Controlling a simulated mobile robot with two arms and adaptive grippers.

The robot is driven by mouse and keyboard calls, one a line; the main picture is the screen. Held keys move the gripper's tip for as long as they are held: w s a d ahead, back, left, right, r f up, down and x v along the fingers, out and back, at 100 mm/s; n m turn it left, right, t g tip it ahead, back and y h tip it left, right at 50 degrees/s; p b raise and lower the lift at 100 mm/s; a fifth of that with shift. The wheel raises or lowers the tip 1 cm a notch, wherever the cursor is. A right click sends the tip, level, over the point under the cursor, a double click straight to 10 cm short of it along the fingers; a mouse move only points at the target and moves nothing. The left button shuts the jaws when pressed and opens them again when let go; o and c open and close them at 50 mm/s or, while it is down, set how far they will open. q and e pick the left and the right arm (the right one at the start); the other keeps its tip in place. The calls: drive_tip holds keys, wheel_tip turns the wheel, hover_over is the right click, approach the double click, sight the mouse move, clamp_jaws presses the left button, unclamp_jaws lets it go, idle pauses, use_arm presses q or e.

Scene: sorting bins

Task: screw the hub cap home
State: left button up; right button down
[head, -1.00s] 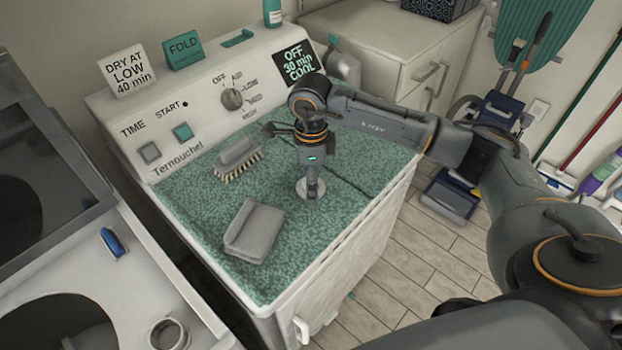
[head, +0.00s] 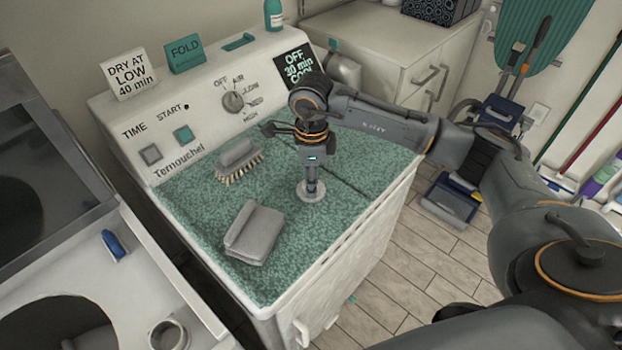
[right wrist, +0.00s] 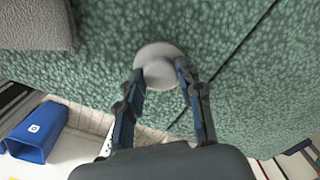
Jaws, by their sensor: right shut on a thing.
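A pale grey round cap (head: 311,196), which looks like the hub cap, sits on the green speckled top of the white machine, under my right gripper (head: 312,188). In the right wrist view the cap (right wrist: 159,62) is a smooth, wide disc between the two fingertips (right wrist: 160,75). The right gripper points straight down and is shut on the cap. Whether the cap is lifted off the surface or touching it, I cannot tell. Anything under the cap is hidden. My left gripper is out of view.
A folded grey cloth (head: 254,233) and a scrub brush (head: 238,160) lie on the green top (head: 195,215). The control panel (head: 210,105) rises behind. At left, another machine has a dark opening; a grey ring-shaped cup (head: 168,335) and blue object (head: 113,244) are on it.

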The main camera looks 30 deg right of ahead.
drive_tip(key=shift+d+r+p, duration=0.1)
drive_tip(key=shift+r+p, duration=1.7)
drive_tip(key=shift+r, duration=1.3)
drive_tip(key=shift+s, duration=0.1)
